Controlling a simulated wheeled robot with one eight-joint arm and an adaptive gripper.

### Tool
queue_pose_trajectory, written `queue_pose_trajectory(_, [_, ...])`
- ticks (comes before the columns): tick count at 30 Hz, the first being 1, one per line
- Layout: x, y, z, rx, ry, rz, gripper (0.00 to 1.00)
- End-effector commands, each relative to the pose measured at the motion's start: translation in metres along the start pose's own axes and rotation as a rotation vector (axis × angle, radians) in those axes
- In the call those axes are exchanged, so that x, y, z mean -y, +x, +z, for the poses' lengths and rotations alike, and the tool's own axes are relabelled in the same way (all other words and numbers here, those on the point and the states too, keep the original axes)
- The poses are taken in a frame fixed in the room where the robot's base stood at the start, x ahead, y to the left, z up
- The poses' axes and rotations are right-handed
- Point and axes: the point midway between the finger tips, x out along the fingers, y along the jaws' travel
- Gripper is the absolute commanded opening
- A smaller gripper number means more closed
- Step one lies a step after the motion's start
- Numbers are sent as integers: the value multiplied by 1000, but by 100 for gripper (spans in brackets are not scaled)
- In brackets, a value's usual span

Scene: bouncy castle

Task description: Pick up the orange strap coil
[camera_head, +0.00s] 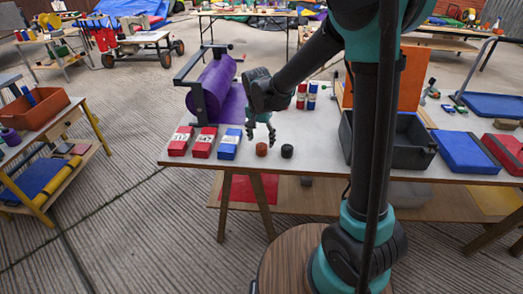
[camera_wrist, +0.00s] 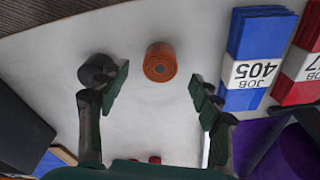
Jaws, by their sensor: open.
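The orange strap coil (camera_head: 262,149) stands on the white table near its front edge. In the wrist view the orange strap coil (camera_wrist: 160,62) lies beyond my fingertips, between their lines. My gripper (camera_head: 261,131) is above and behind it in the head view, apart from it. My gripper (camera_wrist: 158,88) is open and empty in the wrist view. A black coil (camera_head: 287,151) stands to the right of the orange one. In the wrist view the black coil (camera_wrist: 97,68) is partly hidden behind one finger.
A blue block (camera_head: 230,145) and two red blocks (camera_head: 203,143) with white labels stand left of the coil. A purple roll (camera_head: 214,85) on a black frame is behind them. A dark grey bin (camera_head: 408,142) is right. Bare white tabletop (camera_head: 325,165) surrounds the coils.

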Motion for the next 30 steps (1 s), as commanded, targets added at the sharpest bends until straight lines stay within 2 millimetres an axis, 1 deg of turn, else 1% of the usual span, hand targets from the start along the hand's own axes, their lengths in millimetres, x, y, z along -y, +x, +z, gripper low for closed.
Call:
queue_pose_trajectory(6, [1, 29, -1, 0, 0, 0, 65])
queue_pose_trajectory(10, [1, 43, -1, 0, 0, 0, 65])
queue_pose_trajectory(14, [1, 49, -1, 0, 0, 0, 65])
queue_pose_trajectory(20, [0, 49, -1, 0, 0, 0, 65])
queue_pose_trajectory(30, [1, 49, -1, 0, 0, 0, 23])
